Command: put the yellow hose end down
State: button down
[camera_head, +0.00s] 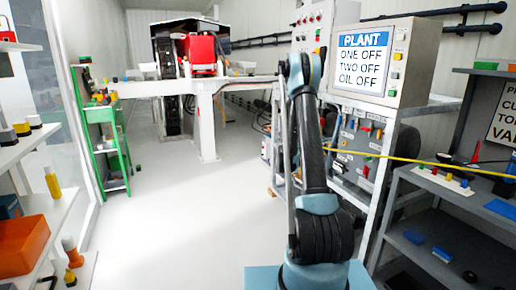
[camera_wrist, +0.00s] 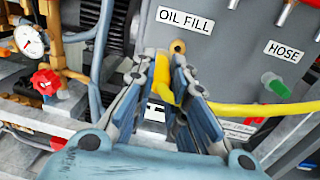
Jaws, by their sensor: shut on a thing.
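In the wrist view my gripper (camera_wrist: 164,68) is shut on the yellow hose end (camera_wrist: 163,82), which sits between its two fingers. The yellow hose (camera_wrist: 265,109) runs off to the right from the grip. The hose end is in front of a grey panel (camera_wrist: 222,50), just below a small brass port (camera_wrist: 177,46) under the OIL FILL label. I cannot tell whether it touches the panel. In the head view the yellow hose (camera_head: 430,162) stretches right from behind my arm. My gripper is hidden there.
A HOSE label (camera_wrist: 284,51) and green fitting (camera_wrist: 273,86) are right of the grip. A red valve knob (camera_wrist: 46,82) and gauge (camera_wrist: 29,40) are left. Grey shelves (camera_head: 450,190) stand at the right. The white floor (camera_head: 185,215) left of my arm is clear.

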jog(key=w+a+r+n+t+y, duration=0.1)
jog(key=w+a+n+t+y, duration=0.2)
jog(key=a, duration=0.5)
jog(key=w+a+r+n+t+y, duration=0.1)
jog(key=w+a+n+t+y, duration=0.2)
jog(key=a+n+y, duration=0.2)
jog(key=w+a+r+n+t+y, duration=0.1)
jog(key=w+a+n+t+y, duration=0.2)
jog(key=a+y, duration=0.5)
jog(key=a+n+t, duration=0.1)
jog(key=a+n, duration=0.1)
jog(key=shift+w+a+r, duration=0.15)
jog(key=shift+w+a, duration=0.05)
jog(key=shift+a, duration=0.1)
